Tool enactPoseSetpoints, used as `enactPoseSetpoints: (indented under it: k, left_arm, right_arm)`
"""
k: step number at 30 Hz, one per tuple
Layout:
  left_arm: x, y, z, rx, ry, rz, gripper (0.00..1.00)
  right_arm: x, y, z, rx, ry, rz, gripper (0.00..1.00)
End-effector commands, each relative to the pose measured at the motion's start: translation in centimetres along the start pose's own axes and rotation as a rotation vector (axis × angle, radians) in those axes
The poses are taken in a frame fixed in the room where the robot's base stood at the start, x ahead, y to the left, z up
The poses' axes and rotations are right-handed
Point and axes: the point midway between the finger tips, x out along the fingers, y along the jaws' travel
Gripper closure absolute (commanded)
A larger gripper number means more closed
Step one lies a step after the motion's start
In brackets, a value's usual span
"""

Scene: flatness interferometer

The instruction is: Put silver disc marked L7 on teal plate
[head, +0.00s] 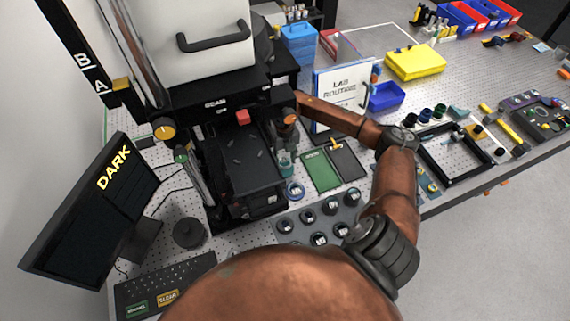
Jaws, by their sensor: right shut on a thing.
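My right arm reaches in from the bottom, bends at the right and comes back left to the instrument. Its gripper (285,162) points down at the right edge of the instrument's dark stage (249,162). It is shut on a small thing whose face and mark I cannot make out. A small blue-and-white round piece (295,191) shows just below the gripper. A grey tray (283,226) holds several dark round pieces with pale tops, their marks too small to read. I cannot pick out the L7 disc or the teal plate with certainty. My left gripper is not in view.
A green panel (320,170) and a dark panel (348,163) lie right of the stage. The white-topped instrument (205,42) stands behind. A monitor reading DARK (88,215) and a keyboard (165,285) are at left. A black frame (455,175) lies at right.

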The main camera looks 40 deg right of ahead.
Motion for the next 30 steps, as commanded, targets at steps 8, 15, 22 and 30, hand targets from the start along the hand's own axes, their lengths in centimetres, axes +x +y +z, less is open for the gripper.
enactPoseSetpoints:
  k: [8,15,22,30]
  left_arm:
    - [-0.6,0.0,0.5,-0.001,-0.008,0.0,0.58]
    - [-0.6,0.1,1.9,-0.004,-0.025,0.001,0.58]
    - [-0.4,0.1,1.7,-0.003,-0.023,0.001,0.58]
    - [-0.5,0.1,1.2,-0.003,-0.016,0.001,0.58]
  right_arm:
    - [3.2,0.1,-0.1,-0.001,0.001,0.001,0.86]
    - [3.4,0.0,-0.1,-0.001,0.0,0.0,0.86]
    - [3.5,0.0,-0.1,0.0,0.001,0.0,0.53]
    - [3.4,0.0,-0.1,0.0,0.001,0.0,0.53]
